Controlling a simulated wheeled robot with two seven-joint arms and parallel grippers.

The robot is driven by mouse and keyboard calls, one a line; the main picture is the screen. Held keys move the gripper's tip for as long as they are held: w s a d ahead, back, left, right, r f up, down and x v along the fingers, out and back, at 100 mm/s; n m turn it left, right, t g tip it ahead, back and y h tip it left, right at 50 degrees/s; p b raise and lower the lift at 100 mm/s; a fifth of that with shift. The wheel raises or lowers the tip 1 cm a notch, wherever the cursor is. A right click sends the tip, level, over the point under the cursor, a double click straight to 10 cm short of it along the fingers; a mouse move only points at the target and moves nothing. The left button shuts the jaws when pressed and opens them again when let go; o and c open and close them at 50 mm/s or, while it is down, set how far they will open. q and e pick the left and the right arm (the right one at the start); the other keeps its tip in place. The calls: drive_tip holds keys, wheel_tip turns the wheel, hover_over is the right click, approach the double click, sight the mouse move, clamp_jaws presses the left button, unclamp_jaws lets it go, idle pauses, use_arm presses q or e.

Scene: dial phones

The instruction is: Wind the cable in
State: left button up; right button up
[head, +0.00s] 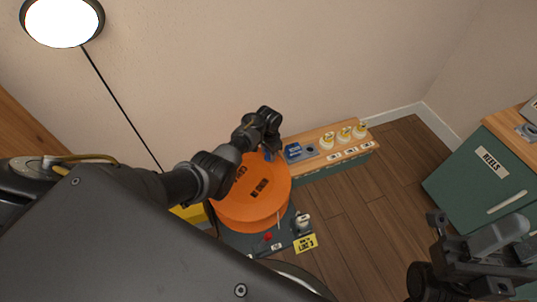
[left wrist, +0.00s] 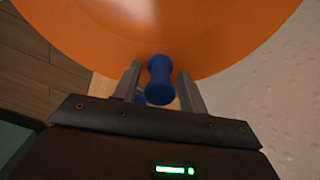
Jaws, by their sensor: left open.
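An orange cable reel (head: 262,190) stands on a dark base near the wall, its round face turned up. A blue handle (left wrist: 160,82) stands out from the orange reel (left wrist: 170,30) in the left wrist view. My left gripper (left wrist: 160,88) is open, with one finger on each side of the handle; I cannot tell whether either finger touches it. In the head view the left gripper (head: 270,150) is at the reel's far edge and hides most of the handle. My right gripper (head: 440,250) is at the lower right, away from the reel; its finger gap is unclear.
A wooden-topped bench (head: 325,140) with a blue item and several white round pieces stands right of the reel. A green cabinet (head: 485,170) labelled REELS is at the right. A dark line (head: 118,103) runs down the wall from a round lamp (head: 62,20). Floor between is clear.

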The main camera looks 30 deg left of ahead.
use_arm(q)
clamp_jaws()
idle(0.4)
